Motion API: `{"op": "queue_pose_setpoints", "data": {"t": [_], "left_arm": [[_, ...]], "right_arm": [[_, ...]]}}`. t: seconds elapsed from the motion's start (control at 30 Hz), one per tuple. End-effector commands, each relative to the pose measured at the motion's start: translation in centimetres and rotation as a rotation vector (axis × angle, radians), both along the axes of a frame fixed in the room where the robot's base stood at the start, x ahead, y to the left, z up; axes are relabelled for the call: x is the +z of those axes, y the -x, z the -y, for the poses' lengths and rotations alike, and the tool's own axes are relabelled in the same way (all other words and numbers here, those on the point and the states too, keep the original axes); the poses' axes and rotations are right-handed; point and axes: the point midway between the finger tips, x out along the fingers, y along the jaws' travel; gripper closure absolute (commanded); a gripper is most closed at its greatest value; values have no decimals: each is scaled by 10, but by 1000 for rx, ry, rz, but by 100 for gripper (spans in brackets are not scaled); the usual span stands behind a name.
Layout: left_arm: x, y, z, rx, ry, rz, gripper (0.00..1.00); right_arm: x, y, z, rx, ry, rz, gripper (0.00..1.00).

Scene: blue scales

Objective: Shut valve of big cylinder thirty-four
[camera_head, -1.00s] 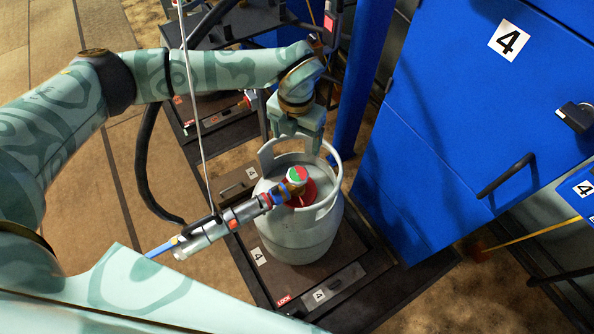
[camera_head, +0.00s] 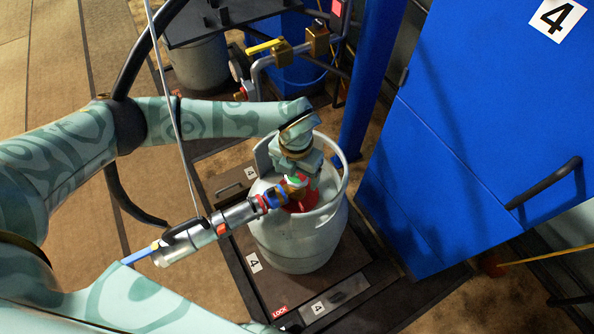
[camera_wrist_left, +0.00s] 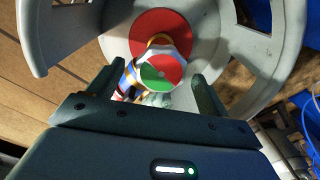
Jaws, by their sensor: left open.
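A grey gas cylinder (camera_head: 290,240) with an open collar (camera_head: 345,180) stands upright on a dark platform. Its valve knob, with a red and green top (camera_wrist_left: 163,72), sits inside the collar above a red disc (camera_wrist_left: 205,35). In the head view the knob is mostly hidden by my left gripper (camera_head: 296,176), which reaches down into the collar from above. In the left wrist view my left gripper (camera_wrist_left: 155,82) is open, one finger on each side of the knob, with visible gaps. I cannot tell whether a finger touches it. My right gripper is out of view.
A silver coupling (camera_head: 205,232) with a blue hose joins the valve from the left. The collar wall surrounds the gripper closely. A blue cabinet (camera_head: 470,120) marked 4 stands at right. Pipes with a yellow-handled valve (camera_head: 265,46) are behind. The platform (camera_head: 245,285) carries labels 4 and LOCK.

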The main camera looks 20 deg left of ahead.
Motion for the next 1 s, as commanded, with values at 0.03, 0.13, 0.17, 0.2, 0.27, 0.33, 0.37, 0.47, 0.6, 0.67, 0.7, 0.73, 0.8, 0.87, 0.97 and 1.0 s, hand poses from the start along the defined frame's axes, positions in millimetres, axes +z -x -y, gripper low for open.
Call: {"op": "queue_pose_setpoints", "data": {"t": [0.03,0.13,0.17,0.2,0.27,0.33,0.37,0.47,0.6,0.67,0.7,0.73,0.8,0.87,0.97,1.0], "left_arm": [[1,0,0,0,0,0,21],[1,0,0,0,0,0,27],[1,0,0,0,0,0,35],[1,0,0,0,0,0,46],[1,0,0,0,0,0,63],[1,0,0,0,0,0,66],[1,0,0,0,0,0,66],[1,0,0,-3,0,0,66],[2,0,0,-27,0,0,66],[2,0,0,-45,0,0,66],[3,0,0,-62,-1,0,66],[3,0,0,-77,-1,0,66],[4,0,0,-118,-1,1,66],[4,0,-1,-160,-1,1,66],[5,0,-1,-243,-1,1,66],[5,0,-1,-279,-2,1,66]], "right_arm": [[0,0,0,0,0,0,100],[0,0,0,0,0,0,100],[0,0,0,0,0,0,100],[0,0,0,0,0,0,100],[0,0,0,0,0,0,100],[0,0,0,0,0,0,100],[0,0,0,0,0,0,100],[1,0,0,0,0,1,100],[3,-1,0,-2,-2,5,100],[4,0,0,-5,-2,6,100],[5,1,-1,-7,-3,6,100],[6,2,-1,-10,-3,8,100],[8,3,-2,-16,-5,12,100],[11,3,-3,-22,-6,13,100],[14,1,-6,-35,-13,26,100],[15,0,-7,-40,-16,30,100]]}}
